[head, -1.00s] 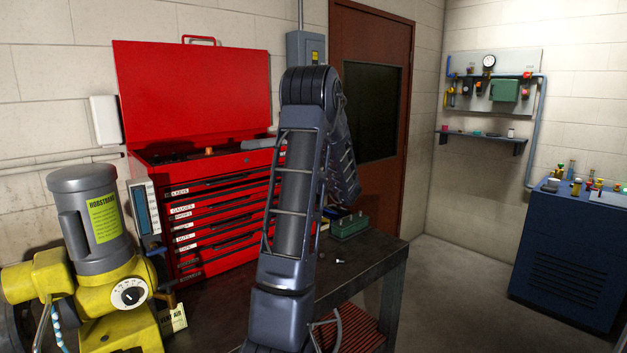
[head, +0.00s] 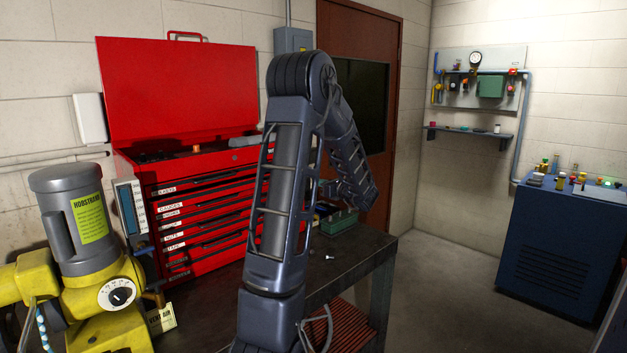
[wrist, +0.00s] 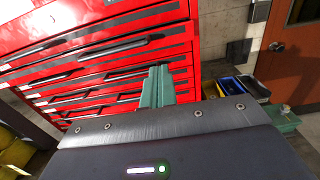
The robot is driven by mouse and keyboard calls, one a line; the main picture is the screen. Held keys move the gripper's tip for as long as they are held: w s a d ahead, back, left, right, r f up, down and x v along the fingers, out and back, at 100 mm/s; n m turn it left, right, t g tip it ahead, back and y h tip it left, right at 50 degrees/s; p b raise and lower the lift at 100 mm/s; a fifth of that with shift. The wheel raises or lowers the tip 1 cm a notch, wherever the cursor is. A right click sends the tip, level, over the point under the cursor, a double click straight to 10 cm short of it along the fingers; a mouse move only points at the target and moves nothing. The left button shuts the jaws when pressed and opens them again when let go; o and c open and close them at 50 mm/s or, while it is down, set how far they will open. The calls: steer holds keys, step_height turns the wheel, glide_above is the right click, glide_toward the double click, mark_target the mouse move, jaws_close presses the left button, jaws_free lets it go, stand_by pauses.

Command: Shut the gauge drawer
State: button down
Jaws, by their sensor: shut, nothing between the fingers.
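The red tool chest (head: 245,158) has a stack of drawers with white labels at their left ends. The gauge drawer (head: 200,202) is the second labelled drawer from the top, and its label reads GAUGES. I cannot tell how far it stands out from the chest. In the wrist view the chest's drawer fronts (wrist: 100,52) and dark handles fill the upper left. My gripper (wrist: 157,76) shows there with its green fingers together and empty, pointing at the lower drawer fronts; contact cannot be told. In the head view my arm hides the gripper and the right ends of several drawers.
A yellow and grey mixer-like machine (head: 80,225) stands at the left of the dark bench (head: 345,265). A green box (head: 338,222) and a small bolt lie right of the chest. A blue cabinet (head: 560,250) stands at the far right, with open floor between.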

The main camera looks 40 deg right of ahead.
steer(key=a+r+g, duration=0.4)
steer(key=a, duration=1.1)
steer(key=a+r+g, duration=0.4)
steer(key=a+g, duration=0.1)
steer(key=a, duration=1)
steer(key=x, duration=0.4)
steer(key=w+r+x, duration=0.1)
steer(key=x, duration=0.3)
steer(key=w+r+x, duration=0.1)
steer(key=x, duration=0.3)
steer(key=shift+w, duration=0.8)
